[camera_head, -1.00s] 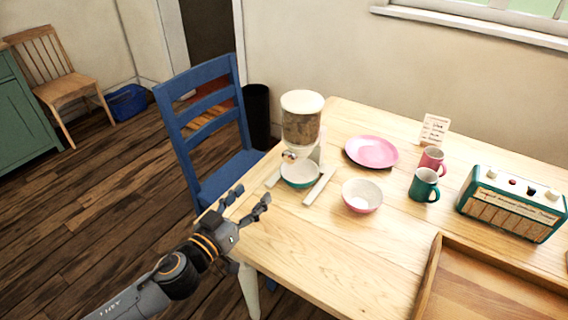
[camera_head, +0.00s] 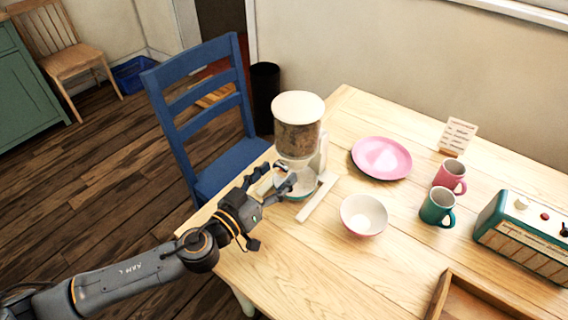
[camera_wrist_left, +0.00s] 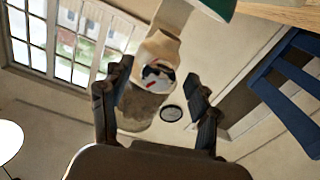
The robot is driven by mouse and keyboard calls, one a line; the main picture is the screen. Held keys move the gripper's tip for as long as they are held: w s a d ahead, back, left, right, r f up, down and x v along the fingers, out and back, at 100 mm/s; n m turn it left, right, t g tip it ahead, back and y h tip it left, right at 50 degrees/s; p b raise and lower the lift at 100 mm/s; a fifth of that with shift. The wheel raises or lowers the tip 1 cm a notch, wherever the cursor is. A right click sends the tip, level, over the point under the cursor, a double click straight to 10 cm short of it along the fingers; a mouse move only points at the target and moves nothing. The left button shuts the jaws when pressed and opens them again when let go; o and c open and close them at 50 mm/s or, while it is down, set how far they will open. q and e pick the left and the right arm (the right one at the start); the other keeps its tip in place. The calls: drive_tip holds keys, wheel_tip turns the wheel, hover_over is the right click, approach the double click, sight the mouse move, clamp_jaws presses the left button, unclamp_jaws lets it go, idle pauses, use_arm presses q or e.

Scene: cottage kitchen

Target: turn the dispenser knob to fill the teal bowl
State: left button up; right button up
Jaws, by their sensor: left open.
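The dispenser (camera_head: 297,137) stands on the table with a white lid and brown contents in its clear container. In the left wrist view it appears upside down, with its knob (camera_wrist_left: 158,74) between and beyond my fingers. The teal bowl (camera_head: 301,197) sits under the spout, mostly hidden by my left gripper (camera_head: 273,179); its teal side also shows at the top of the left wrist view (camera_wrist_left: 217,7). My left gripper is open and empty, in front of the dispenser's knob. I cannot tell whether it touches the knob. My right gripper is out of view.
A pink-and-white bowl (camera_head: 364,216) stands right of the dispenser, with a pink plate (camera_head: 381,157) behind. Pink (camera_head: 449,175) and teal (camera_head: 437,207) mugs, a card (camera_head: 458,136) and a radio (camera_head: 526,238) are farther right. A blue chair (camera_head: 230,164) stands at the table's left edge.

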use_arm(q)
drive_tip(key=c, duration=1.2)
drive_tip(key=shift+o, duration=0.2)
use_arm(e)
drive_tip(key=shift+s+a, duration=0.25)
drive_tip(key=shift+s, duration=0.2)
use_arm(q)
drive_tip(key=shift+r+m, duration=0.1)
drive_tip(key=shift+m, duration=1)
drive_tip(key=shift+a+m+p, duration=0.1)
drive_tip(key=shift+m+p, duration=0.25)
drive_tip(key=shift+m, duration=1.95)
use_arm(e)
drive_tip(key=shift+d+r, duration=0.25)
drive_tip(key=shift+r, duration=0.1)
